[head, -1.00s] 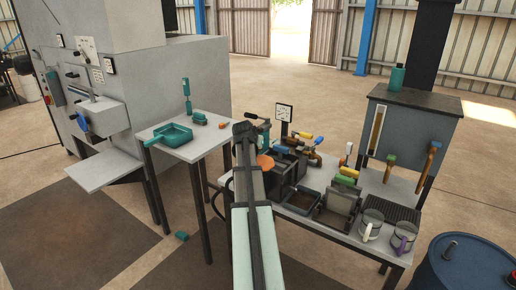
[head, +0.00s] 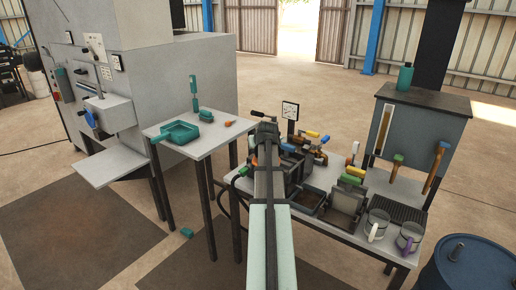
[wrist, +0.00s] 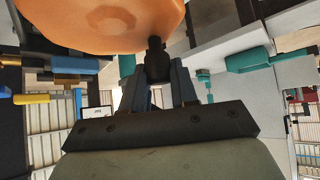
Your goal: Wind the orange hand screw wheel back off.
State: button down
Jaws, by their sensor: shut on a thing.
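The orange hand screw wheel (wrist: 100,22) fills the upper left of the wrist view, seen close up, with its top cut off by the frame. A dark handle (wrist: 155,58) stands at its lower right edge. My gripper (wrist: 158,72) is shut on this handle, one finger on each side, and its dark palm lies just below. In the head view my arm reaches over the bench and hides the wheel and my fingertips. A dark bar with a knob (head: 260,114) juts to the left just beyond the arm's end.
A white dial gauge (head: 290,111) stands behind the work spot. Several coloured handles crowd its right side. Open bins (head: 343,212) and two mugs (head: 376,225) stand on the bench. A side table (head: 215,140) with a teal tray (head: 180,132) is close on the left.

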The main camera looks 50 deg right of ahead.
jog(key=shift+w+r, duration=0.1)
jog(key=shift+w, duration=0.05)
jog(key=c, duration=0.9)
grip_release()
jog(key=shift+a, duration=0.1)
jog(key=v, duration=1.3)
jog(key=shift+s+a+r, duration=0.15)
jog(key=shift+s+r, duration=0.05)
jog(key=shift+s, duration=0.1)
